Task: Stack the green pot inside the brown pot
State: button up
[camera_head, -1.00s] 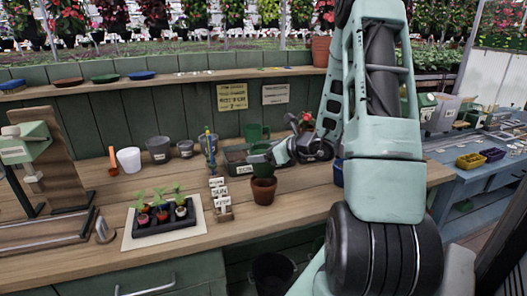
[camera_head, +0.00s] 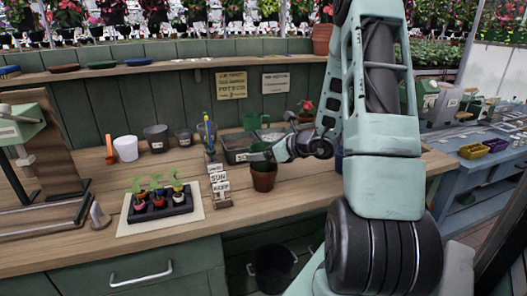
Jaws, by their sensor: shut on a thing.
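The brown pot (camera_head: 263,180) stands upright on the wooden bench, near its middle. My gripper (camera_head: 262,154) is right at the brown pot's mouth, reaching in from the right. It is shut on the green pot, of which hardly anything shows; it seems to be down in the brown pot, mostly hidden by the brown wall and my fingers. How deep it sits I cannot tell.
A small sign stand (camera_head: 219,186) is just left of the brown pot. A seedling tray (camera_head: 160,205) lies further left. The front bench top is clear.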

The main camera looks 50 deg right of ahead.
jog(key=o, duration=1)
jog(key=shift+c, duration=0.2)
jog(key=b+v, duration=0.1)
jog(key=v, duration=1.6)
jog(key=shift+s, duration=0.2)
jog(key=shift+r, duration=0.1)
